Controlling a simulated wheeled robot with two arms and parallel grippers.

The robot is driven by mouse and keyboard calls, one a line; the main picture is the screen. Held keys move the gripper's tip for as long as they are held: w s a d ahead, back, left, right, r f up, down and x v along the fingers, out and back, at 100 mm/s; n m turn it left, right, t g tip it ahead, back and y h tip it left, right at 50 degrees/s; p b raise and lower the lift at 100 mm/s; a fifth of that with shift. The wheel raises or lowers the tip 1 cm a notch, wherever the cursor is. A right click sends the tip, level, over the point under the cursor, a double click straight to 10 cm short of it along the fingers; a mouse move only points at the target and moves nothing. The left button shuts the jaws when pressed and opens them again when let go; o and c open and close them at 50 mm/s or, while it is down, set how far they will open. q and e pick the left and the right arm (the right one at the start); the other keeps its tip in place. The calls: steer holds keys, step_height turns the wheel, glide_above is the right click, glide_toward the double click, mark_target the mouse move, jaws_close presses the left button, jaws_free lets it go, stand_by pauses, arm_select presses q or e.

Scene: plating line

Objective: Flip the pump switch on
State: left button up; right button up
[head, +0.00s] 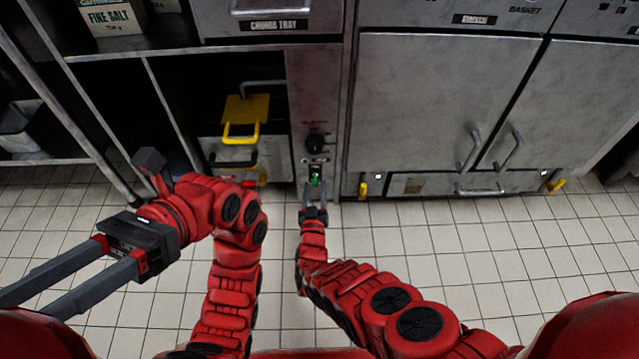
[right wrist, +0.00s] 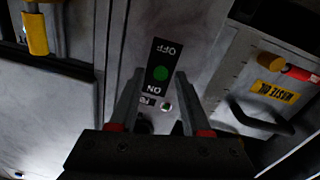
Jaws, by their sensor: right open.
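The pump switch (head: 315,177) shows as a small dark plate with green on it, low on the narrow steel panel. In the right wrist view its black plate (right wrist: 161,60) reads OFF and ON upside down, with a green round part between the words. Which way the switch is set I cannot tell. My right gripper (head: 315,187) is open in front of it. In the right wrist view its fingertips (right wrist: 160,74) stand either side of the plate, with nothing between them; contact is unclear. My left gripper (head: 25,302) is open and empty, away at the lower left.
A black knob (head: 316,141) sits above the switch. A yellow-handled basket (head: 245,110) is in the opening to its left. A waste oil label (right wrist: 276,91) and handle show to the right in the wrist view. Steel doors (head: 420,100) stand at right. The tiled floor is clear.

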arm_select(q)
steer(key=shift+s+a+f+m+t+y, duration=0.3)
steer(key=shift+s+a+t, duration=0.15)
steer(key=shift+t, duration=0.35)
steer(key=shift+s+a+f+m+t+y, duration=0.2)
steer(key=shift+s+a+f+t, duration=0.2)
steer(key=shift+t, duration=0.4)
arm_select(e)
steer(key=shift+w, duration=0.85)
arm_select(q)
steer(key=shift+r, duration=0.1)
arm_select(e)
jaws_close()
